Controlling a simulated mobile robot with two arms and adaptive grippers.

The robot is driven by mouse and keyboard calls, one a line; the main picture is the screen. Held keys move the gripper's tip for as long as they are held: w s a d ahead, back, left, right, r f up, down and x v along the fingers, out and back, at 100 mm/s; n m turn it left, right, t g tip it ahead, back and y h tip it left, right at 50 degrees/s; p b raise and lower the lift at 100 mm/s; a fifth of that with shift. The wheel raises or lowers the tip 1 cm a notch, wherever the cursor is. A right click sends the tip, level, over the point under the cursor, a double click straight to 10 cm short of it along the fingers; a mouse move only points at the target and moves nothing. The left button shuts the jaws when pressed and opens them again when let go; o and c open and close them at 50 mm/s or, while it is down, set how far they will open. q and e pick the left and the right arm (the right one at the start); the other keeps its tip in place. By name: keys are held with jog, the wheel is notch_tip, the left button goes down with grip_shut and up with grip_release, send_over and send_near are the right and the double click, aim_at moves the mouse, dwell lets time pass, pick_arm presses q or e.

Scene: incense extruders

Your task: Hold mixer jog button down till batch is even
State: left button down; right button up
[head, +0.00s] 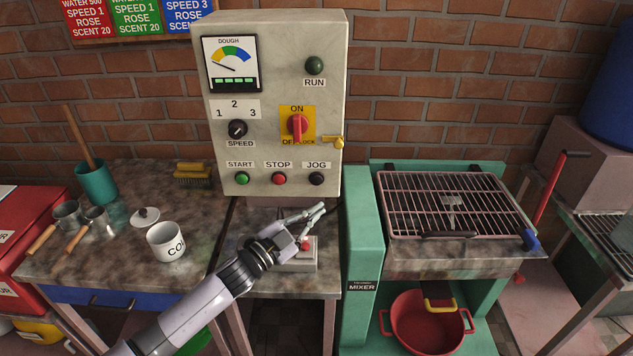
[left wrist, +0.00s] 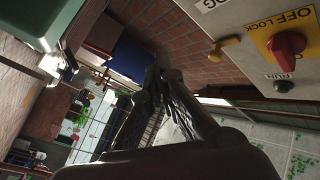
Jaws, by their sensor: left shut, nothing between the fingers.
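The grey control box (head: 215,110) stands against the brick wall with the black JOG button (head: 316,179) at its lower right. Beside JOG are the red STOP button (head: 279,179) and green START button (head: 242,179). My left gripper (head: 320,208) is shut and empty, below and in front of JOG, apart from it. In the left wrist view its fingers (left wrist: 158,82) are together, and part of the JOG label shows at the top. The DOUGH dial (head: 231,62) has its needle towards the left. The red switch (head: 298,127) stands upright at ON. The green mixer (head: 362,260) is to the right.
A small box with a red button (head: 305,254) sits on the bench under my left gripper. A white cup (head: 166,242), scoops and a teal pot (head: 96,182) stand left.

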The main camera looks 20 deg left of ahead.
aim_at(316, 180)
pick_arm(q)
jog(key=shift+w, duration=0.15)
jog(key=shift+w+a+b, duration=0.4)
jog(key=shift+w+b, duration=0.3)
jog(key=shift+w, duration=0.65)
jog(key=shift+w+a+b, duration=0.4)
jog(key=shift+w+b, duration=0.25)
jog(key=shift+w, duration=0.75)
jog(key=shift+w+a+b, duration=0.4)
jog(key=shift+w+b, duration=0.3)
jog(key=shift+w, duration=0.65)
jog(key=shift+w, duration=0.1)
jog(key=shift+w+a, duration=0.1)
jog(key=shift+w, duration=0.25)
jog(key=shift+w+a+b, duration=0.2)
jog(key=shift+w+b, duration=0.2)
jog(key=shift+w, duration=0.05)
dwell(1.9)
jog(key=shift+s, duration=0.1)
jog(key=shift+s+d+p, duration=0.25)
jog(key=shift+s+p, duration=0.35)
jog(key=shift+s, duration=0.2)
